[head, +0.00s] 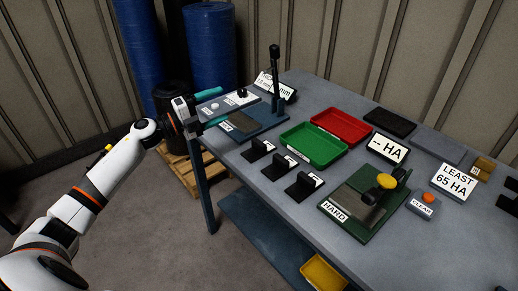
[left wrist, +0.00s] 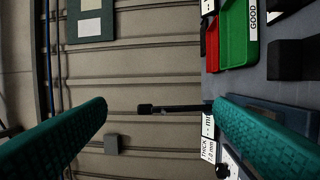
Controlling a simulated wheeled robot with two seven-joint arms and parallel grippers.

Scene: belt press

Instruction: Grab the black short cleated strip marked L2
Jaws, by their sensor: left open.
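Three short black cleated pieces with white labels stand in a row along the table's front edge in the head view: one at the left (head: 257,151), one in the middle (head: 276,167) and one at the right (head: 302,187). Their labels are too small to read, so I cannot tell which is L2. My left gripper (head: 213,107) has teal fingers and is open and empty. It is at the table's left end, beside the thickness press, apart from the black pieces. Its fingers are wide apart in the left wrist view (left wrist: 160,106). My right gripper is not in view.
The thickness press (head: 262,121) with its upright lever is by my left gripper. A green tray (head: 314,145) and a red tray (head: 341,124) lie behind the black pieces. A green HARD tester (head: 364,212) stands to their right. A "-- HA" display (head: 388,149) stands behind it.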

